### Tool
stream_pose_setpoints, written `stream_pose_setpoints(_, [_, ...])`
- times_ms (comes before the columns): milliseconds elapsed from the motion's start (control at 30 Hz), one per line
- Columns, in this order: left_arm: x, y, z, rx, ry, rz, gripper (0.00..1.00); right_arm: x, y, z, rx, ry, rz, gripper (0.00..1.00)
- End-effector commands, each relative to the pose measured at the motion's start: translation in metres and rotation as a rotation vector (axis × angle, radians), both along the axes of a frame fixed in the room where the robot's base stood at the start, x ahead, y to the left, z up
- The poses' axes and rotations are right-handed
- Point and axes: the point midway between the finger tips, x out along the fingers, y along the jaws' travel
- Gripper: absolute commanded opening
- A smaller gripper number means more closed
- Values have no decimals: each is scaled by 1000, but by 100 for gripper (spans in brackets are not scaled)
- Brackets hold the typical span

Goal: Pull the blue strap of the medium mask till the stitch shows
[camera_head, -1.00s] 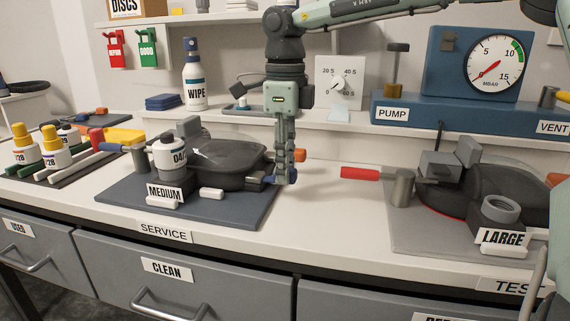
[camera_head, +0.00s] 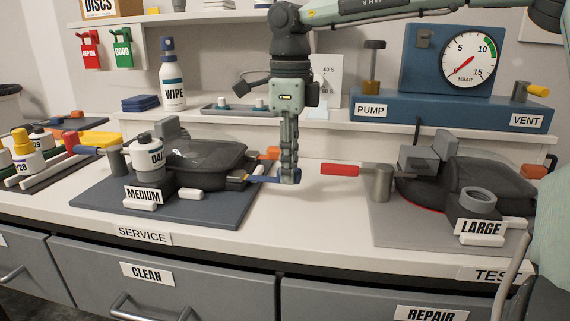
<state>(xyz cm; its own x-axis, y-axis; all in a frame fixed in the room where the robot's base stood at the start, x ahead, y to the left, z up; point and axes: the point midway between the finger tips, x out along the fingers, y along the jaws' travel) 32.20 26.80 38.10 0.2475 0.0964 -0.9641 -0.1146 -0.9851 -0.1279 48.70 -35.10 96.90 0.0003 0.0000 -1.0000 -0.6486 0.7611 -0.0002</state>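The medium mask (camera_head: 205,158) is dark grey and lies on a blue-grey mat, with a white canister (camera_head: 149,160) at its left and a MEDIUM label (camera_head: 144,195) in front. Its blue strap (camera_head: 264,180) runs out from the mask's right side to my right gripper (camera_head: 290,176). That gripper points down, with its fingers closed on the strap's outer end just past the mat's right edge. A small yellowish patch shows where the strap meets the mask; I cannot tell whether it is the stitch.
The large mask (camera_head: 475,180) stands on a grey mat at the right, with a red handle (camera_head: 342,169) reaching left toward my gripper. An orange tab (camera_head: 268,153) is behind the strap. Bare white bench lies between the mats.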

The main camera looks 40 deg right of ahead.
Motion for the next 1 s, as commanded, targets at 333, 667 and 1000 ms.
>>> stream_pose_setpoints(333, [0,0,0,0,0,0,43,0,0,0,-1,1,1,45])
stream_pose_setpoints(667, [-2,-1,-1,-1,3,-1,43,1,0,24,-1,-3,-1,45])
stream_pose_setpoints(1000, [-1,-1,-1,0,2,-1,43,1,0,94,-2,-2,-1,45])
